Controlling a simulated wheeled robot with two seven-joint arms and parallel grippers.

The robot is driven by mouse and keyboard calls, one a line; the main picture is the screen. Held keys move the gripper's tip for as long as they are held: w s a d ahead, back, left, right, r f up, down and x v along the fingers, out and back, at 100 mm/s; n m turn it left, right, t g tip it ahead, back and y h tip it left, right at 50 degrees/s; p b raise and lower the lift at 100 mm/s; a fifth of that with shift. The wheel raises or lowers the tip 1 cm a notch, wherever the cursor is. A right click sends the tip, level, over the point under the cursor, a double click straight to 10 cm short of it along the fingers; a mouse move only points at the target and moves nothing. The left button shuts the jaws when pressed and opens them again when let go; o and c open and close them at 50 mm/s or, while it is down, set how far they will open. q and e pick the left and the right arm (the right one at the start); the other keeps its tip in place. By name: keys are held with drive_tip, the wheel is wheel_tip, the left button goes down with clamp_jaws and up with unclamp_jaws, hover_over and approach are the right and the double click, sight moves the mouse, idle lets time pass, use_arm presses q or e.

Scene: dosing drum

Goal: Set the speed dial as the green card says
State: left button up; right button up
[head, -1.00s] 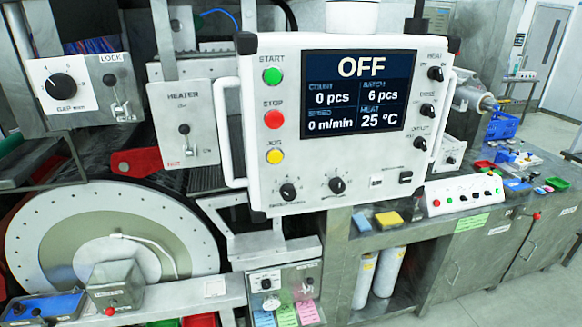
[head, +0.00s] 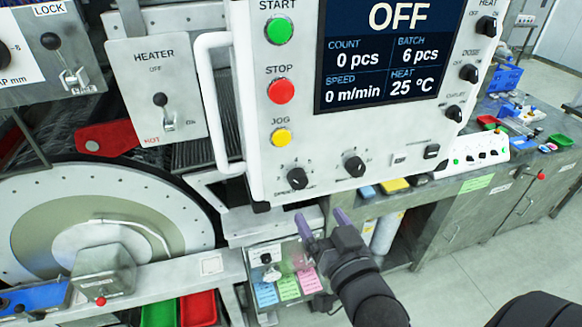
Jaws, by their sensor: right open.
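The white control panel (head: 225,110) carries two black knobs along its lower edge. The left knob (head: 297,178) has a number scale and a small label that seems to begin with "SPEED". The right knob (head: 354,167) has a label too small to read. The screen (head: 395,50) reads OFF and speed 0 m/min. The green card (head: 288,288) hangs between a blue and a pink card below the panel; its writing is too small to read. My right gripper (head: 321,217) is open and empty, just below the panel's lower edge, apart from both knobs. My left gripper is out of view.
A white handle (head: 215,100) sticks out at the panel's left side. A small box with a knob (head: 265,258) sits above the cards. The large round drum (head: 30,215) is at left. A bench (head: 470,200) with small items stands at right.

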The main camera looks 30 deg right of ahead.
sight(301, 183)
drive_tip(key=w, duration=0.2)
drive_tip(key=w+d+p, duration=0.1)
drive_tip(key=w, duration=0.4)
drive_tip(key=shift+w+d+r+p, duration=0.1)
drive_tip(key=shift+w+d+p, duration=0.1)
drive_tip(key=shift+w+p, duration=0.15)
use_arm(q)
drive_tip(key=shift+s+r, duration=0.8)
use_arm(e)
drive_tip(key=shift+w+d, duration=0.1)
drive_tip(key=shift+w, duration=0.4)
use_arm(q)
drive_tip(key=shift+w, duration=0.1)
use_arm(e)
clamp_jaws()
